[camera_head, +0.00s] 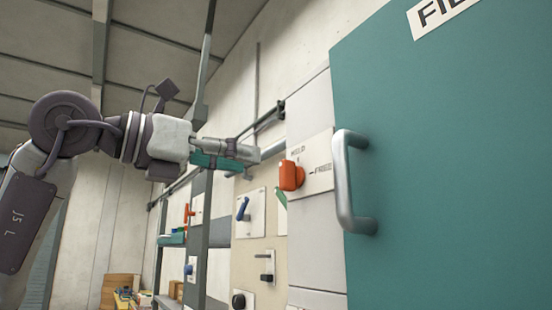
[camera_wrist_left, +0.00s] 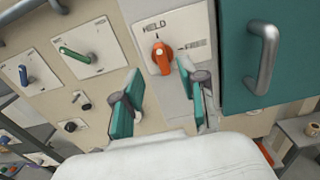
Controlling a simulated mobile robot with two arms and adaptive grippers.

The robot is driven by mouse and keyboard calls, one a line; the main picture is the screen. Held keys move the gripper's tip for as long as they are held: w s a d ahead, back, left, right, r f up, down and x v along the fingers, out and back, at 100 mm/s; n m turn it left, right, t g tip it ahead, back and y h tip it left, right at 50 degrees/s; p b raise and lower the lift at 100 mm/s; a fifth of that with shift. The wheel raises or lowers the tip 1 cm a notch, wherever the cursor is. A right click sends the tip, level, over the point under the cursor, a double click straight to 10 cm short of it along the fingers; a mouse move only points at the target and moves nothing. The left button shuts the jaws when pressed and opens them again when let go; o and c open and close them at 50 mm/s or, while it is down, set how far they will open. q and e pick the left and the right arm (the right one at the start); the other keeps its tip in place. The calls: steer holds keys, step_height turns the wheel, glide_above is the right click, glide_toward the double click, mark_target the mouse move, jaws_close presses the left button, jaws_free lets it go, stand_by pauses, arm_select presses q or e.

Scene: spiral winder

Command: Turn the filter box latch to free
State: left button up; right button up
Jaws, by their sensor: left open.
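The filter box latch is an orange knob (camera_head: 291,176) on a white plate (camera_head: 318,165) marked HELD and FREE, beside the teal filter box door (camera_head: 450,150). In the left wrist view the knob (camera_wrist_left: 162,58) lies in line with the HELD mark, and the FREE mark is to its right. My left gripper (camera_head: 248,161) is open and empty, left of the knob and slightly higher in the head view. In the left wrist view its teal-padded fingers (camera_wrist_left: 160,88) are spread below the knob, apart from it. My right gripper is not in view.
A metal door handle (camera_head: 350,185) sticks out just right of the latch plate. Blue (camera_head: 243,209) and green (camera_wrist_left: 75,54) levers sit on panels to the left. A grey post (camera_head: 197,225) stands below my left arm.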

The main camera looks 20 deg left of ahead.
mark_target(281, 167)
arm_select(q)
steer(key=p+x, duration=0.1)
steer(key=x, duration=0.5)
steer(key=shift+r+p, duration=0.1)
steer(key=shift+p, duration=0.2)
steer(key=shift+w+d, duration=0.35)
steer(key=shift+w, duration=0.05)
jaws_close()
